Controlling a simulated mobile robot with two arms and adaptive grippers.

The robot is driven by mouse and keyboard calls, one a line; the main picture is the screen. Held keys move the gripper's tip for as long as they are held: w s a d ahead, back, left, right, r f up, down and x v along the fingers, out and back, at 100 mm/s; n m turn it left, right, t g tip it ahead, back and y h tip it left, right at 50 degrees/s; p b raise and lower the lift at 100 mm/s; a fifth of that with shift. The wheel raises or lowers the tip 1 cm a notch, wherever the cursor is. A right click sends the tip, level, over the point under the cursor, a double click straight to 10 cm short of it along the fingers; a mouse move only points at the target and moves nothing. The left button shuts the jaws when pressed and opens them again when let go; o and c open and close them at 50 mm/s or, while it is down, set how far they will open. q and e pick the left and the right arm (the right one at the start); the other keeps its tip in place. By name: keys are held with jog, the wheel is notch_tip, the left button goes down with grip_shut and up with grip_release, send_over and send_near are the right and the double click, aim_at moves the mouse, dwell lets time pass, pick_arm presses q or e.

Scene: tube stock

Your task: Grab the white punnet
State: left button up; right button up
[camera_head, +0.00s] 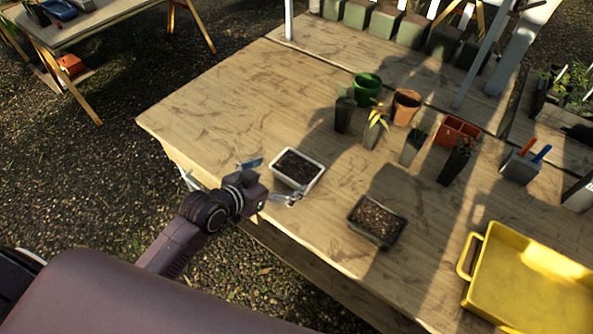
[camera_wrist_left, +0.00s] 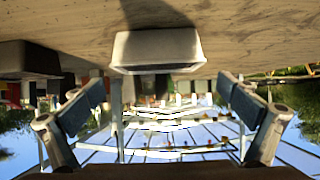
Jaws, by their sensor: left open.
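The white punnet (camera_head: 313,180), filled with dark soil, stands upright on the wooden table near its front left edge. My left gripper (camera_head: 270,180) is open at the near side of the punnet, one finger towards its left end and one towards its near right corner. In the left wrist view, which is upside down, the white punnet (camera_wrist_left: 157,48) is ahead and centred between the spread fingers of my left gripper (camera_wrist_left: 163,88). Nothing is held, and a gap shows between the fingers and the punnet. My right gripper is not in view.
A dark punnet (camera_head: 377,221) with brown filling stands to the right. Behind are a green pot (camera_head: 367,86), a terracotta pot (camera_head: 406,106) and several dark plant pots. A yellow tray (camera_head: 535,275) is at the lower right. The table's left part is clear.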

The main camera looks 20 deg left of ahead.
aim_at(297, 166)
pick_arm(q)
jog(key=shift+p+x, duration=0.7)
jog(key=shift+x, duration=3)
jog(key=shift+d+r, duration=0.15)
jog(key=shift+r, duration=0.05)
jog(key=c, duration=1)
jog(key=shift+c, duration=0.2)
